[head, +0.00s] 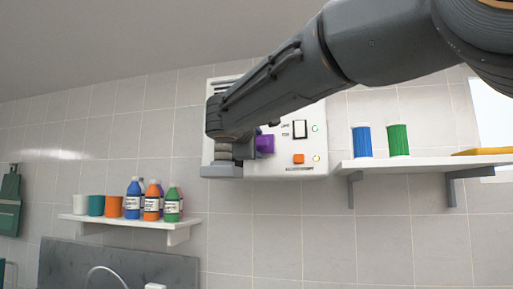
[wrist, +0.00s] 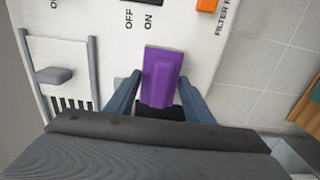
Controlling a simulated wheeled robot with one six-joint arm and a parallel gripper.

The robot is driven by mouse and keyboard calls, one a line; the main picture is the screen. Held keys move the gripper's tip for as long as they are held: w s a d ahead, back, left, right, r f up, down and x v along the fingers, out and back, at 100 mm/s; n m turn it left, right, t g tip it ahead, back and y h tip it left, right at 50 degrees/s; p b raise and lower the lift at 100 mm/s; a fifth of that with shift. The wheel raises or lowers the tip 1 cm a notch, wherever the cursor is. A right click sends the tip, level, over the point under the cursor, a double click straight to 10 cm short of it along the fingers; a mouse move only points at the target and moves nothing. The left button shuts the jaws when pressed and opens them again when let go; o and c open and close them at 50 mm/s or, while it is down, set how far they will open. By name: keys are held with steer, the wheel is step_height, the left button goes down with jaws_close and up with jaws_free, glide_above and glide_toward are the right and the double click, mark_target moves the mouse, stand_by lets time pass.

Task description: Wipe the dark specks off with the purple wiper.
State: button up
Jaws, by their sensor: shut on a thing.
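The purple wiper (wrist: 163,72) is between the two blue-grey fingers of my gripper (wrist: 160,84) in the wrist view, and the gripper is shut on it. In the head view the wiper (head: 265,144) shows at the end of my gripper (head: 243,161), in front of a white wall panel (head: 283,170). I cannot tell whether the wiper touches the panel. Part of the panel is hidden behind my arm. I cannot make out any dark specks in either view.
The panel carries a dark switch (head: 300,129), an orange button (head: 299,158) and a grey lever (wrist: 54,76) above vent slots. A right shelf (head: 425,162) holds blue and green canisters. A lower left shelf (head: 178,224) holds cups and several bottles.

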steer(key=shift+r, duration=0.3)
step_height(320, 180, down, 6)
steer(key=b, duration=0.8)
steer(key=shift+f, duration=0.1)
steer(key=shift+r+p, duration=1.65)
steer(key=shift+r, duration=1.45)
steer(key=shift+f+b, duration=3.15)
steer(key=shift+b, duration=0.65)
steer(key=shift+r, duration=0.1)
steer(key=b+v, duration=0.2)
steer(key=v, duration=0.4)
steer(key=shift+s, duration=0.15)
steer(key=shift+b+v, duration=0.4)
steer(key=shift+v, duration=1)
